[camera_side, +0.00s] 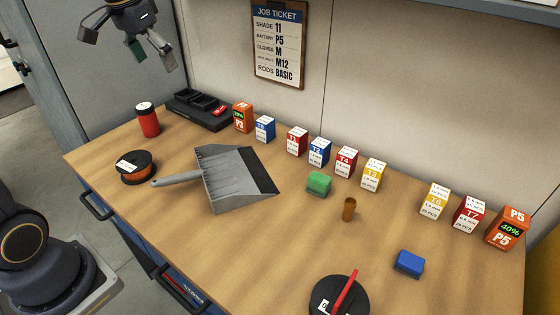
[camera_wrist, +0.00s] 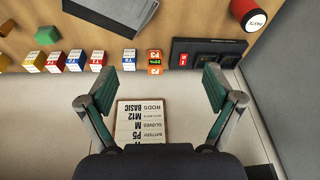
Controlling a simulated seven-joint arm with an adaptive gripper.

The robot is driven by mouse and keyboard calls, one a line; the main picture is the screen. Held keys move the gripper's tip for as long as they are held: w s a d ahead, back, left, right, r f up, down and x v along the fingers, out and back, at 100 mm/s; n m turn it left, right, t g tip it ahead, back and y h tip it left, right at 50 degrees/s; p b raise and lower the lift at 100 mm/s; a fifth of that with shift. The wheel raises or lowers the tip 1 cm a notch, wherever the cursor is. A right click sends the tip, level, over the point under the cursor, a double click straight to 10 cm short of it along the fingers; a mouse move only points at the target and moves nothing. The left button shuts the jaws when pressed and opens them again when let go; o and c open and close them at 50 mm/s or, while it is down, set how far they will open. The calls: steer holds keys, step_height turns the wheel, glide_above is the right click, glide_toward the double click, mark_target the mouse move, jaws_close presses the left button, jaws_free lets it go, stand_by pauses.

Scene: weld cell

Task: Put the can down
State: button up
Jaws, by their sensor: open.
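My gripper (camera_side: 145,58) is at the top left of the side view, above the bench and apart from the can. In the wrist view my gripper (camera_wrist: 158,88) has its two green-padded fingers spread wide with nothing between them.
A black charger tray (camera_side: 200,110) sits right of the can, with a row of small boxes (camera_side: 320,152) beyond. An orange spool (camera_side: 136,167) and a grey dustpan (camera_side: 225,180) lie in front. A job ticket (camera_side: 278,43) hangs on the wall.

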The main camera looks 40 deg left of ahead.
steer(key=s+d+f+m+t, duration=0.1)
steer(key=s+d+f, duration=0.4)
steer(key=s+d, duration=0.8)
steer(key=s+t, duration=0.1)
steer(key=s, duration=0.2)
steer(key=shift+s+f+t+h, duration=0.15)
steer(key=shift+f+t+h, duration=0.15)
steer(key=shift+h, duration=0.1)
